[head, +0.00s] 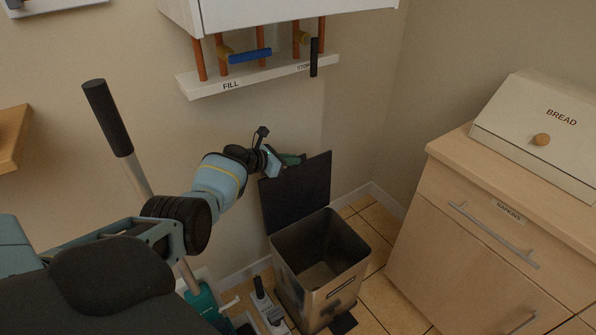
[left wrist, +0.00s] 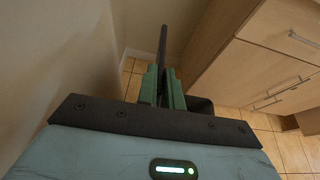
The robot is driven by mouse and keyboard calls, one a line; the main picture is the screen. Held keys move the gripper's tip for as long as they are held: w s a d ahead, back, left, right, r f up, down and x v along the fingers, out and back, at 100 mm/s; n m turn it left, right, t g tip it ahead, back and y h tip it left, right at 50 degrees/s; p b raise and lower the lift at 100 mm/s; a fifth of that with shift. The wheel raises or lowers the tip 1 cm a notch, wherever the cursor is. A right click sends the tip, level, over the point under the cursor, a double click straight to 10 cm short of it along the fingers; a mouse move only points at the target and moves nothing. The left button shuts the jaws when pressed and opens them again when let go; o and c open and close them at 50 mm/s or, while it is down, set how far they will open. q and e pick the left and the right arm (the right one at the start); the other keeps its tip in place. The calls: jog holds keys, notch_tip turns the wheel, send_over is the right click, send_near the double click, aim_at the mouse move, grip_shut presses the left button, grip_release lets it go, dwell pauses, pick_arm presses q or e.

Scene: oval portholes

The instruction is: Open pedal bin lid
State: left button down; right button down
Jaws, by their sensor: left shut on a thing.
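The pedal bin (head: 322,268) is a grey metal box on the tiled floor in the head view, with its dark inside showing. Its black lid (head: 305,195) stands upright at the bin's back edge, so the bin is open. My left gripper (head: 298,160) is at the upper left edge of the lid and shut on it. In the left wrist view the green fingers of the left gripper (left wrist: 163,88) close on the lid (left wrist: 163,50), which shows edge-on as a thin dark strip. A dark pedal (head: 342,323) shows at the bin's front foot. My right gripper is not in view.
A wooden cabinet (head: 480,230) with a bread box (head: 545,125) stands to the right. A white boiler (head: 280,12) with copper pipes hangs above, over a shelf marked FILL (head: 240,85). A black-gripped pole (head: 108,118) leans at left. Small items stand left of the bin.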

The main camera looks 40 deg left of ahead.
pick_arm(q)
jog(key=shift+w+a+f+b, duration=0.1)
jog(key=shift+w+a+b, duration=0.1)
jog(key=shift+a, duration=0.25)
jog(key=shift+w+a+b, duration=0.1)
jog(key=shift+a+b, duration=0.1)
jog(key=shift+a, duration=0.2)
jog(key=c, duration=1.6)
grip_release()
jog(key=shift+o, duration=0.2)
jog(key=p+v, duration=0.6)
jog(key=v, duration=0.1)
jog(key=shift+s, duration=0.35)
